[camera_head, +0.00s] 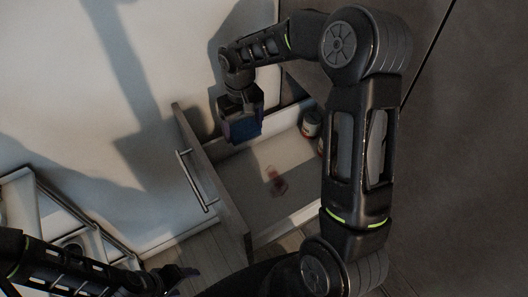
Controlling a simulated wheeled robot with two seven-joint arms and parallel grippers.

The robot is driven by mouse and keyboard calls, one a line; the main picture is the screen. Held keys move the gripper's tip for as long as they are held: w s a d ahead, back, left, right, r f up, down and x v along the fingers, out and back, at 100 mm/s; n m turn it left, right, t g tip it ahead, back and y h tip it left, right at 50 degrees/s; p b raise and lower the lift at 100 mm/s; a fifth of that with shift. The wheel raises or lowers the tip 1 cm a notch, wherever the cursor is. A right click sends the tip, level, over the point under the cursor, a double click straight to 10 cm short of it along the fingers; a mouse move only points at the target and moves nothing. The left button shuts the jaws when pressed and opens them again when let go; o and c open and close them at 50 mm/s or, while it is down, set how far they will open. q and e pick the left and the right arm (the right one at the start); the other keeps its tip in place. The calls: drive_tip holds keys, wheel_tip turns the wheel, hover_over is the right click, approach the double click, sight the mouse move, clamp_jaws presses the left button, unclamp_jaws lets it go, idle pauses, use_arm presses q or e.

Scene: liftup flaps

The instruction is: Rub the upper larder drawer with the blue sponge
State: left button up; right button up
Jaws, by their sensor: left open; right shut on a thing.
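The larder drawer (212,194) is pulled open, with a long metal handle (190,180) on its front. A reddish-brown stain (277,184) shows on its pale bottom. My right gripper (241,117) is shut on the blue sponge (243,130) and holds it over the far left part of the drawer, apart from the stain. I cannot tell whether the sponge touches the drawer. My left gripper (180,279) is open at the lower left, away from the drawer. Whether this is the upper drawer cannot be told.
Cans (312,123) stand at the drawer's far right, partly hidden by my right arm. A rack-like frame (62,203) with pale surfaces stands at the left. A white wall (60,90) lies behind, and a dark panel (465,150) fills the right.

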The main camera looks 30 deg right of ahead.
drive_tip(key=s+d+f+b, duration=0.1)
drive_tip(key=s+d+f, duration=0.2)
drive_tip(key=f, duration=0.6)
drive_tip(key=shift+s+d+b, duration=0.3)
drive_tip(key=shift+d+b, duration=0.05)
drive_tip(key=shift+d, duration=0.45)
